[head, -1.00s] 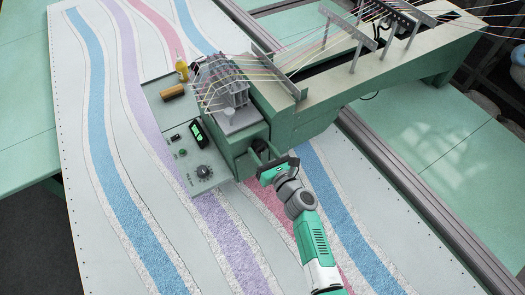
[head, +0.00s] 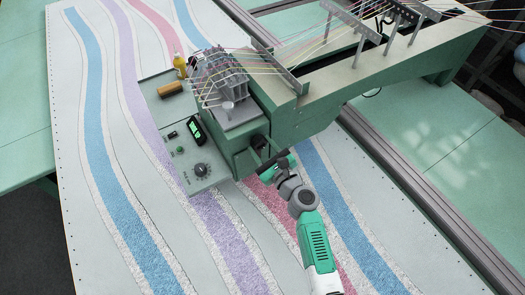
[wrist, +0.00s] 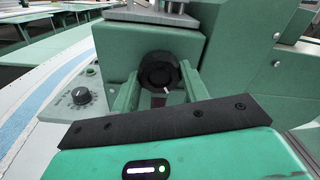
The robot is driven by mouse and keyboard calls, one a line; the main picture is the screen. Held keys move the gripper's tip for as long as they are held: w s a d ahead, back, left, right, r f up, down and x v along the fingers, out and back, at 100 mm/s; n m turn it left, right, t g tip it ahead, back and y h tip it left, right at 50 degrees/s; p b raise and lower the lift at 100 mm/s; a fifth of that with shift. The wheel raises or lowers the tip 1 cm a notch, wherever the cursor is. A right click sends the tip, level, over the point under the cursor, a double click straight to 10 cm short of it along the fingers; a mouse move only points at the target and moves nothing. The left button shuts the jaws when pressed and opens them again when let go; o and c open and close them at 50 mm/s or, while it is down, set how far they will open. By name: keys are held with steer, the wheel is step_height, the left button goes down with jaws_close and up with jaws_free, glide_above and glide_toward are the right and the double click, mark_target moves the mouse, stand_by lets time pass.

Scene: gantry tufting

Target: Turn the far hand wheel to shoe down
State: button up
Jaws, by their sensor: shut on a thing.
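A black round hand wheel (wrist: 159,74) with a white mark on its rim is on the front of the green machine head, in the middle of the wrist view. The white mark points down and to the right. My gripper (wrist: 161,88) has one green finger on each side of the wheel and is shut on it. In the head view my gripper (head: 264,153) is at the front face of the machine head (head: 251,118), and the wheel is mostly hidden there. No shoe can be made out.
Coloured threads run over the machine. The striped carpet (head: 150,250) spreads below.

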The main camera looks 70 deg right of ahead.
steer(key=n+b, duration=0.4)
steer(key=n, duration=0.2)
steer(key=shift+f, duration=0.15)
steer(key=n+b, duration=0.3)
steer(key=n, duration=0.2)
steer(key=shift+b, duration=0.35)
steer(key=shift+r+n, duration=0.2)
steer(key=shift+n, duration=0.2)
steer(key=o, duration=1)
steer(key=v, duration=0.7)
steer(key=shift+s+a, duration=0.2)
steer(key=shift+s, duration=0.15)
